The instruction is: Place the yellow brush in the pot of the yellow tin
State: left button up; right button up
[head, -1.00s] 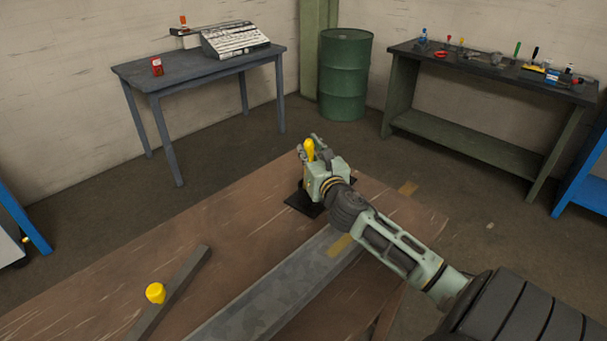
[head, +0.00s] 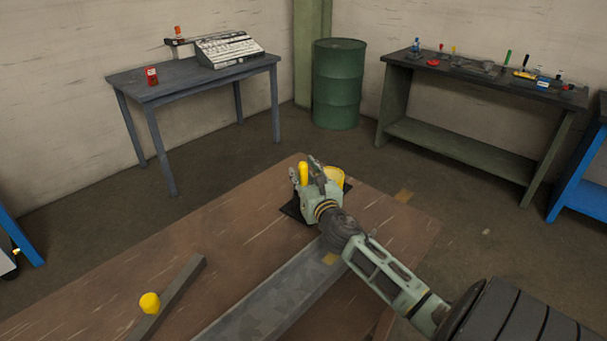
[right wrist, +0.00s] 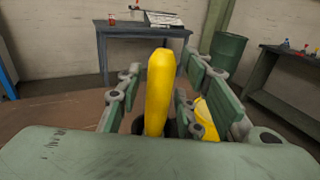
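The yellow brush (right wrist: 160,90) shows as an upright yellow handle between the fingers of my right gripper (right wrist: 158,85). In the right wrist view there are narrow gaps between the handle and both fingers, so the gripper looks open around it. A dark shape lies around the handle's lower end; the bristles are hidden. In the head view the brush (head: 303,173) stands between the fingers over the far end of the brown table. The yellow tin (head: 334,176) shows partly behind and right of the gripper, and beyond the right finger in the right wrist view (right wrist: 206,120). My left gripper is out of view.
A black mat (head: 288,211) lies under the gripper on the brown table (head: 235,225). A yellow knob-like piece (head: 150,303) sits by a dark bar (head: 180,290). A grey metal strip (head: 265,300) runs along the table. The surface left of the gripper is clear.

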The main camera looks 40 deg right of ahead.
jog(key=shift+r, duration=0.1)
jog(key=shift+s, duration=0.15)
jog(key=b+v, duration=0.1)
jog(key=v, duration=1)
jog(key=shift+s+a, duration=0.2)
jog(key=shift+s, duration=0.15)
jog(key=shift+r, duration=0.15)
